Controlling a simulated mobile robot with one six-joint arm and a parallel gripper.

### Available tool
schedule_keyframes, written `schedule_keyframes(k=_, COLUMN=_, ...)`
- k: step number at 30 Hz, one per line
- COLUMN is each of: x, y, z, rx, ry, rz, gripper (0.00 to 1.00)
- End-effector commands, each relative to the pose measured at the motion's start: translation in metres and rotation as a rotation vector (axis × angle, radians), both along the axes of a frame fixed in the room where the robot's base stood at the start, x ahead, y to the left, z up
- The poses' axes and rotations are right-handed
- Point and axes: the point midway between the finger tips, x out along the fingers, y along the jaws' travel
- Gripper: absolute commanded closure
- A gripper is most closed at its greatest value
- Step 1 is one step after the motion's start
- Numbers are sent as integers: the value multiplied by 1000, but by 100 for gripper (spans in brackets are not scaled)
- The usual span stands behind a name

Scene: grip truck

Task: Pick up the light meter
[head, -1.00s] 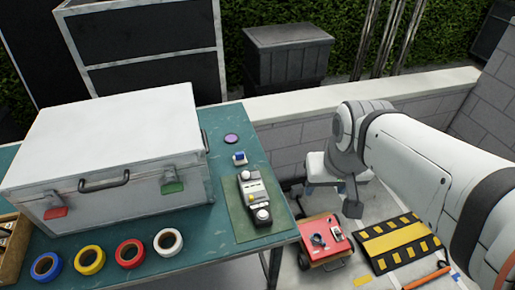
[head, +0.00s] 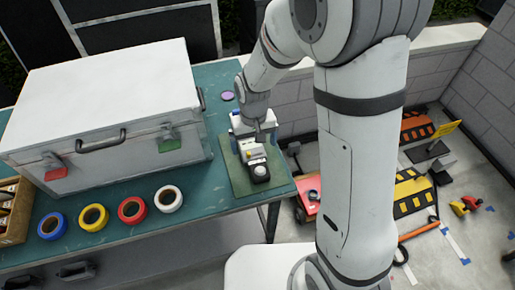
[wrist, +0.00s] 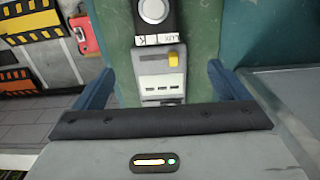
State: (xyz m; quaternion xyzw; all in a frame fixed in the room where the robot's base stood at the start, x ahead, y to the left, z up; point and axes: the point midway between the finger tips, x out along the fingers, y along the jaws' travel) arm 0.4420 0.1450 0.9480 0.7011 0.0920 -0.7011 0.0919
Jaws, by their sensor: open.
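The light meter (head: 260,170) is a dark and grey handheld device with a white round dome. It lies on a green mat (head: 237,181) near the right end of the teal table. In the wrist view the light meter (wrist: 160,60) shows its white dome, a label, a yellow knob and small displays. My gripper (head: 252,137) is over the far part of the meter, and the arm hides some of it. In the wrist view my gripper (wrist: 160,88) is open, with one blue finger on each side of the meter, apart from it. The meter's far end is hidden behind the gripper body.
A large white case (head: 105,100) stands on the table (head: 195,225) left of the meter. Blue, yellow, red and white tape rolls (head: 132,209) lie along the front. A purple disc (head: 227,96) lies behind the mat. The floor at right holds striped ramps (head: 413,193).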

Motion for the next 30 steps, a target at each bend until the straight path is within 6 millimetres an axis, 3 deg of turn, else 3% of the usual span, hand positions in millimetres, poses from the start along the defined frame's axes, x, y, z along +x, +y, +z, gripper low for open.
schedule_keyframes(k=15, x=-3, y=-3, z=-58, rx=-1, ry=2, rz=1, gripper=5)
schedule_keyframes(k=24, x=-2, y=-2, z=-62, rx=0, ry=0, rz=1, gripper=5)
schedule_keyframes(k=30, x=-2, y=-2, z=-62, rx=0, ry=0, rz=2, gripper=22)
